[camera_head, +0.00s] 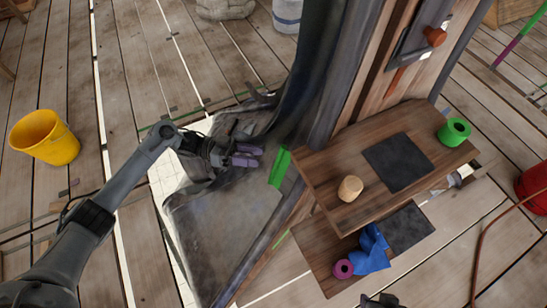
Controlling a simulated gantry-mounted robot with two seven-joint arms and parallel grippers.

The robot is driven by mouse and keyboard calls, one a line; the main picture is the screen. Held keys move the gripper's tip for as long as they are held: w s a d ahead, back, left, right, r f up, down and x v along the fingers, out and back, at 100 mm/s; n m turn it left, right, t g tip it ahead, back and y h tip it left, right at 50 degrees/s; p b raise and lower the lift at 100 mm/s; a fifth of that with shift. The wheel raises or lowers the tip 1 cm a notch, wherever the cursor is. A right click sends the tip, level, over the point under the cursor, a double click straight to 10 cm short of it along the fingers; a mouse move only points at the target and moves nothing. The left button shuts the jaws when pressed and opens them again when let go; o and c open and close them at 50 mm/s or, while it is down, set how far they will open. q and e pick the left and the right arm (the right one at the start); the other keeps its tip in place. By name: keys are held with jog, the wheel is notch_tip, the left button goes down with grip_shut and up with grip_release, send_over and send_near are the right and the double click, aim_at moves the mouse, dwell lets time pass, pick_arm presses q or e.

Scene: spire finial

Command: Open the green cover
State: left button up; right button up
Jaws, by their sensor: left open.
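I cannot tell whether this piece or the sheet is the green cover. My left gripper (246,156), with purple fingers, is open and empty over the sheet, a little left of the green piece. The arm hides part of the folds. A dark tip at the bottom edge (380,301) looks like my right gripper; its jaws cannot be made out.
The shelf unit's upper board (330,190) holds a wooden cylinder (350,188), a dark square pad (398,162) and a green roll (454,131). A yellow bucket (45,138) stands left.

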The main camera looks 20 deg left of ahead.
aim_at(283, 173)
pick_arm(q)
jog(key=b+x, duration=0.1)
jog(key=x, duration=0.5)
jog(key=shift+d, duration=0.2)
grip_shut()
